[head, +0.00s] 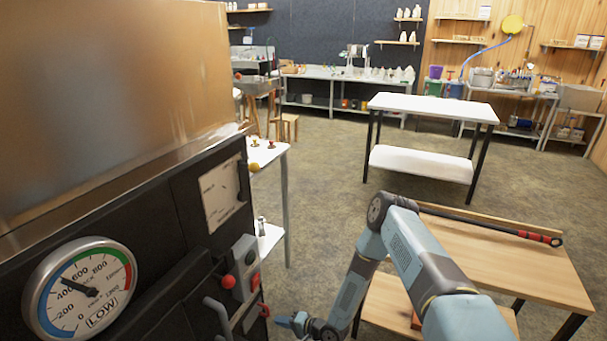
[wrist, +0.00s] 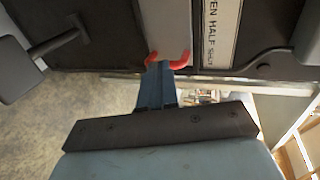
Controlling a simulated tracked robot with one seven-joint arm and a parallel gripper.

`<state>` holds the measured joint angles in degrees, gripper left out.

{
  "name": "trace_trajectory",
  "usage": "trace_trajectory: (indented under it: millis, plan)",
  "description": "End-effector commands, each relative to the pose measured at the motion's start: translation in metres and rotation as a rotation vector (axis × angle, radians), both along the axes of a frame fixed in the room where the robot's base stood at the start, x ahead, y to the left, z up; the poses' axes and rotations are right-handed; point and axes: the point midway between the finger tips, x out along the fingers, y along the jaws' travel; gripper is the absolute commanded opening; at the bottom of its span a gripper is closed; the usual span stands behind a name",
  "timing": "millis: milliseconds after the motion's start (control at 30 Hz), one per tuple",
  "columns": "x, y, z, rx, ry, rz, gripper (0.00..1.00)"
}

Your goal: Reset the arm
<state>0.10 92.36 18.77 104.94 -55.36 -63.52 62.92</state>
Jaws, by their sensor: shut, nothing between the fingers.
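My arm reaches down from the right in the head view, and my gripper (head: 283,320) is low at the bottom centre, beside the evaporator's front. In the wrist view my gripper (wrist: 158,68) is shut and empty. Its fingertips are close to a red handle (wrist: 178,62) on the evaporator front; I cannot tell whether they touch it. The evaporator (head: 150,215) is a dark cabinet with a metal pan on top, at the left. A round gauge (head: 82,288) on it has its needle in the low part, with a sign reading LOW.
A wooden bench (head: 520,260) with a long red-and-black tool stands at right, close to my arm. A white table (head: 430,107) stands further back. A small white table (head: 268,152) stands behind the evaporator. The floor between (head: 325,160) is clear.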

Motion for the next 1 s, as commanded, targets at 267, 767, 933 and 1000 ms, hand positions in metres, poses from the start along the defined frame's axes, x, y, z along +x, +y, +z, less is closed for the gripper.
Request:
trace_trajectory:
  millis: [267, 767, 933, 1000]
  plan:
    - [0.056, -0.022, 0.050, -0.174, -0.100, 0.030, 0.00]
    - [0.139, -0.085, 0.175, -0.541, -0.261, 0.058, 0.00]
    - [0.156, -0.110, 0.223, -0.658, -0.298, 0.057, 0.00]
    - [0.161, -0.120, 0.243, -0.705, -0.311, 0.055, 0.00]
